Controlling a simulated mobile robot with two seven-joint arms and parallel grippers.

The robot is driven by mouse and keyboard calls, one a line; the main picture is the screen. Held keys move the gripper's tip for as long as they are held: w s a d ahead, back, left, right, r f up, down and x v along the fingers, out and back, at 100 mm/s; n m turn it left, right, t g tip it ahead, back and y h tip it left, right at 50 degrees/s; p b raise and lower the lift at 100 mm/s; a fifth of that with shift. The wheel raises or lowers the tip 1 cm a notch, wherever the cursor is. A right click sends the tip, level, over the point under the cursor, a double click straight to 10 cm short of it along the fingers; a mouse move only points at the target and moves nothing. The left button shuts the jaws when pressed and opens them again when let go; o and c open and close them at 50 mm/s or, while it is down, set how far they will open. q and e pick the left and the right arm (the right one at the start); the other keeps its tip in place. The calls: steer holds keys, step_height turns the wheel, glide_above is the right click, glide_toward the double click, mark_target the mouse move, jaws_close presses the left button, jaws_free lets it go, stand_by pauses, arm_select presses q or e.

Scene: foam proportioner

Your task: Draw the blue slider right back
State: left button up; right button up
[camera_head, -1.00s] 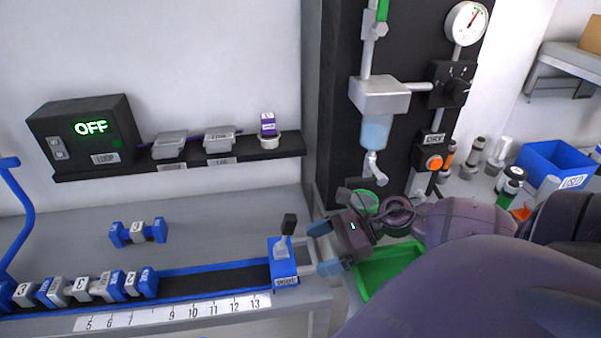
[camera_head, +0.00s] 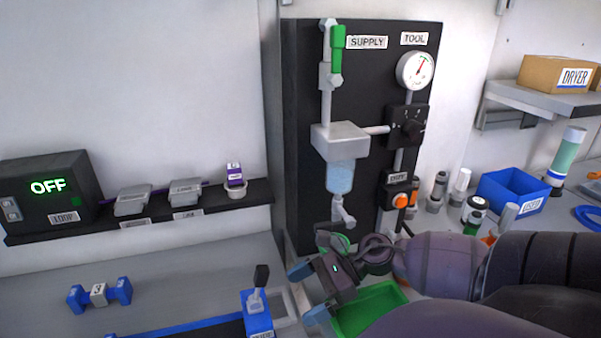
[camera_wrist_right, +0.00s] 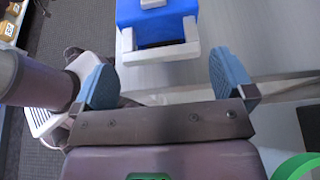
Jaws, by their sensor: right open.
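The blue slider (camera_head: 257,314) sits at the right end of the dark track (camera_head: 205,331), with a grey and black lever standing on its top. Its lower part is cut off by the bottom of the head view. In the right wrist view the blue slider (camera_wrist_right: 157,18) shows at the top, with a pale U-shaped handle (camera_wrist_right: 160,53) facing my gripper. My right gripper (camera_head: 306,294) is open and empty, just right of the slider. In the wrist view its blue fingertips (camera_wrist_right: 165,82) are spread apart, with the handle ahead between them and not touching. My left gripper is out of view.
A green tray (camera_head: 365,308) lies beside and below my right gripper. The black supply panel (camera_head: 300,130) stands behind it. A blue-ended dumbbell-shaped part (camera_head: 99,292) lies on the bench at left. A control box (camera_head: 47,190) reads OFF. A blue bin (camera_head: 513,190) stands at right.

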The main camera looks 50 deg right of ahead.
steer(key=v, duration=0.9)
steer(key=shift+s+d+r, duration=0.1)
steer(key=shift+s+d, duration=0.2)
